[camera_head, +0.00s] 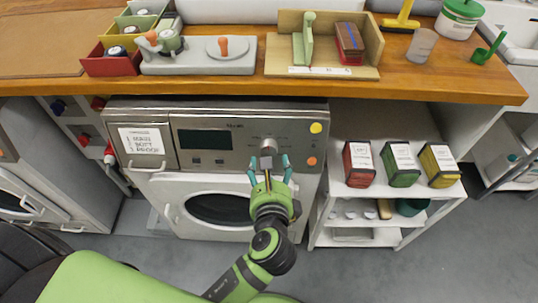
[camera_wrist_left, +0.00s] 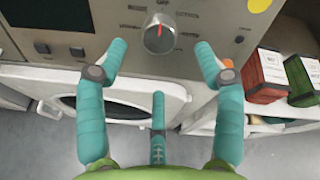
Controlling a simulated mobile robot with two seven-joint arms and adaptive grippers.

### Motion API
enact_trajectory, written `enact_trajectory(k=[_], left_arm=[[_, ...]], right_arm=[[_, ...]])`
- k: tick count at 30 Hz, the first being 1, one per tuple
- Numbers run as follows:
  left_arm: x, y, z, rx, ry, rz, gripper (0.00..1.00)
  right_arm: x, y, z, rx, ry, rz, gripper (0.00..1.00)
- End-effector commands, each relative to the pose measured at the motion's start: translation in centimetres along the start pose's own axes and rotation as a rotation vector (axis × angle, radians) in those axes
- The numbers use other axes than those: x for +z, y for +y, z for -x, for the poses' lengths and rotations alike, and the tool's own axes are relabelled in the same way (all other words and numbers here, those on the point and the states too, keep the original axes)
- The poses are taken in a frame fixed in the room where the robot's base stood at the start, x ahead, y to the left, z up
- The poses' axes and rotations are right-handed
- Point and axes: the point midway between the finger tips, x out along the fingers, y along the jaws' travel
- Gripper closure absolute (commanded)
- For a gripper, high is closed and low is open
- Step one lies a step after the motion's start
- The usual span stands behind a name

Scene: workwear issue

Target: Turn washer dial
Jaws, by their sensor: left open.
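The washer (camera_head: 187,160) stands under the wooden counter, with a grey control panel and a round door. Its silver dial (camera_head: 269,146) is on the right part of the panel, and it also shows in the left wrist view (camera_wrist_left: 160,33) with a red pointer line running roughly up and down. My left gripper (camera_head: 269,163) is just in front of and below the dial. Its teal fingers are spread in the left wrist view (camera_wrist_left: 160,60), one to each side below the dial, apart from it and empty. My right gripper is not in view.
A yellow round sticker (camera_head: 316,128) and an orange one (camera_head: 311,161) sit right of the dial. A white shelf (camera_head: 385,205) at right holds red, green and yellow boxes. The counter (camera_head: 420,85) above overhangs the panel and carries fixtures and bins.

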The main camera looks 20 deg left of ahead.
Motion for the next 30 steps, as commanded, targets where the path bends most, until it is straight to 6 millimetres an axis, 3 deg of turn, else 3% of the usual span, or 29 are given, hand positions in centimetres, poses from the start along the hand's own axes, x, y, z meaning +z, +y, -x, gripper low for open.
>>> enact_trajectory(k=[6, 12, 24, 28, 30], left_arm=[[0.1, -0.1, -3.1, -0.001, -0.004, -0.003, 0.31], [0.1, -0.1, -5.8, -0.001, -0.002, -0.001, 0.31], [0.1, 0.0, -6.7, -0.002, 0.0, 0.001, 0.31], [0.1, 0.0, -6.7, -0.002, 0.0, 0.001, 0.83], [0.1, 0.0, -6.7, -0.002, 0.0, 0.001, 0.88]], right_arm=[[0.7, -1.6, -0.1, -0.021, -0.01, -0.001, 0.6], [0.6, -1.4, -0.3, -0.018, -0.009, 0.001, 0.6], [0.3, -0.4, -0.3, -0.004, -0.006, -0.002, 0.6], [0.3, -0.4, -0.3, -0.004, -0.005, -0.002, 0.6], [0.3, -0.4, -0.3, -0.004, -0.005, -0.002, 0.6]])
